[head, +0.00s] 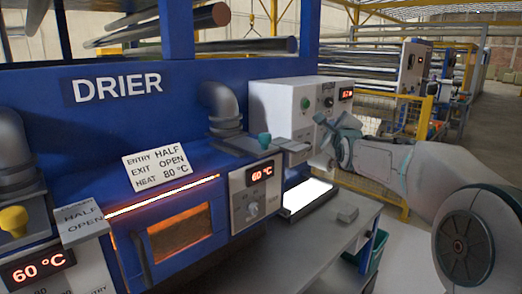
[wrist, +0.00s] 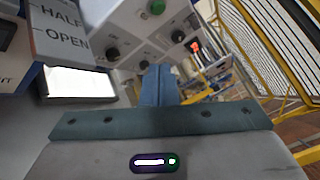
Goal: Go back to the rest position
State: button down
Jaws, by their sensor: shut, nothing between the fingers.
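My gripper (head: 330,145) is raised in front of the white control box (head: 285,112) at the right end of the blue drier (head: 90,130) in the head view. In the wrist view my gripper (wrist: 160,72) shows its two blue-grey fingers pressed together, with nothing between them. The fingers point toward the box's front with its dark knobs and green button (wrist: 157,8). Part of the box's front is hidden behind my gripper in the head view. My arm reaches in from the right.
A grey bench (head: 325,238) with a lit white panel (head: 307,196) lies below. A teal-topped lever (head: 264,141) stands by a 60 °C display (head: 262,172). A green bin (head: 372,252) sits under the bench. Yellow fencing (wrist: 238,70) stands to the right; floor there is open.

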jog(key=s+a+f+n+g, duration=0.2)
jog(key=s+f+n+g, duration=0.1)
jog(key=s+f+n, duration=0.3)
jog(key=s+a+f+n+g, duration=0.3)
jog(key=s+f+n, duration=0.2)
jog(key=s+f, duration=0.2)
jog(key=s+f+n+g, duration=0.3)
jog(key=s+f+n, duration=0.1)
jog(key=s, duration=0.5)
jog(key=s+f+n+g, duration=0.3)
jog(key=s+f+n, duration=0.2)
jog(key=s, duration=0.5)
jog(key=s+f+n+g, duration=0.2)
jog(key=s+f+n, duration=0.2)
jog(key=s, duration=0.5)
jog(key=shift+s+d+f+g, duration=0.15)
jog(key=shift+s+f+g, duration=0.1)
jog(key=shift+f+g, duration=0.15)
dwell(3.5)
